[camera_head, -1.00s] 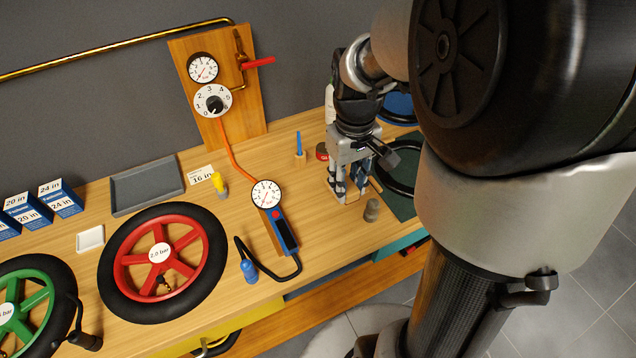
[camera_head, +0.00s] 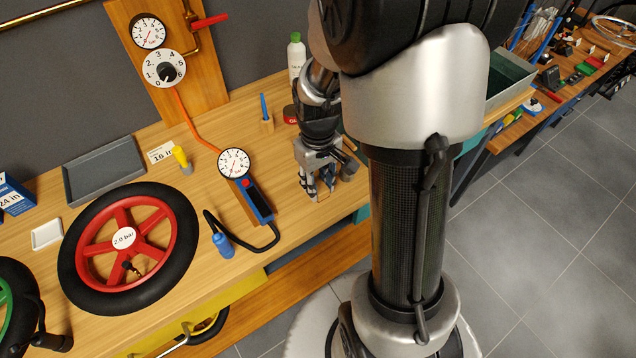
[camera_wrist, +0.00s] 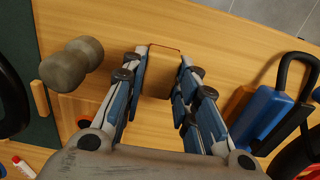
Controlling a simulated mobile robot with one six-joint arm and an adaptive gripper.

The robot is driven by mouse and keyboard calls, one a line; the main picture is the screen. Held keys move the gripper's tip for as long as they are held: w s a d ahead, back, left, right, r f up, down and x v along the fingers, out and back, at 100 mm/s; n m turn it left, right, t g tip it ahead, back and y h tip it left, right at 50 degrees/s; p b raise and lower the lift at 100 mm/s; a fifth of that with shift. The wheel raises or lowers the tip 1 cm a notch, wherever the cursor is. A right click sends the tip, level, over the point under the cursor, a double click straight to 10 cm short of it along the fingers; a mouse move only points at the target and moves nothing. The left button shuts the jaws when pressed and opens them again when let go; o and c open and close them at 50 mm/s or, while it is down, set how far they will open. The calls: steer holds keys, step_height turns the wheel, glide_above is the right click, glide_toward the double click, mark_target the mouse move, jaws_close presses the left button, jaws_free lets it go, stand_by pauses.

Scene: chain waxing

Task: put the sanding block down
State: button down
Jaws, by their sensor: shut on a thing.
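My gripper (camera_head: 318,188) is low over the wooden bench, to the right of the round gauge, pointing down. In the wrist view the fingertips (camera_wrist: 163,60) are closed on the sides of a small wood-coloured sanding block (camera_wrist: 160,78). Its far edge shows as a thin orange-brown line.
A grey-brown knobbed piece (camera_wrist: 72,65) stands close beside my gripper. On the other side are the blue handheld gauge (camera_head: 252,200) and its black hose. A blue pen in a wooden holder (camera_head: 266,122) stands behind. The bench's front edge (camera_head: 330,218) is near.

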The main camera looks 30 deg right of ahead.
mark_target(318, 185)
steer(key=shift+f, duration=0.1)
steer(key=c, duration=1.2)
jaws_free()
steer(key=shift+c, duration=0.2)
step_height(318, 185, up, 12)
steer(key=p, duration=0.4)
steer(key=s+a+r+t, duration=0.4)
steer(key=s+a+r, duration=0.6)
steer(key=s+r, duration=0.2)
steer(key=shift+s+a+r+t, duration=0.15)
steer(key=shift+s+a+t, duration=0.2)
steer(key=shift+s, duration=0.45)
